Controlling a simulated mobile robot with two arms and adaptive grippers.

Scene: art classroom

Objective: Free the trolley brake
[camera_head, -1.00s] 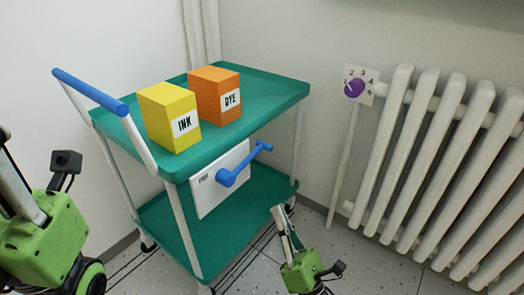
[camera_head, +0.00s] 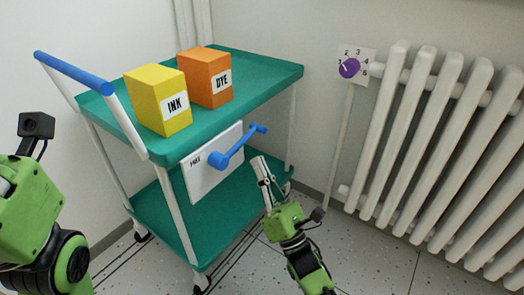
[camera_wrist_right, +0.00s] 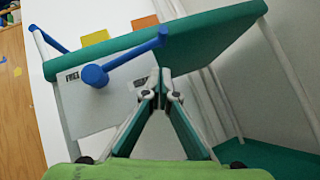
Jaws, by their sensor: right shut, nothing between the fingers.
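The green trolley (camera_head: 275,75) stands against the wall corner. Its white brake panel (camera_head: 205,178) hangs below the top shelf and carries the label FREE. The blue brake lever (camera_head: 235,148) points up and right from its round hub; it also shows in the right wrist view (camera_wrist_right: 130,57). My right gripper (camera_head: 259,163) is shut and empty, with its tips below the lever's outer end; in the wrist view its tips (camera_wrist_right: 160,75) sit apart from the lever, near the panel's right edge. My left gripper's green body (camera_head: 30,205) is at the left edge; its fingers are mostly cut off.
A yellow INK box (camera_head: 148,95) and an orange DYE box (camera_head: 198,72) stand on the top shelf. A blue push handle (camera_head: 75,73) is at the trolley's left end. A white radiator (camera_head: 425,140) with a purple dial (camera_head: 349,68) lies right. Speckled floor is clear in front.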

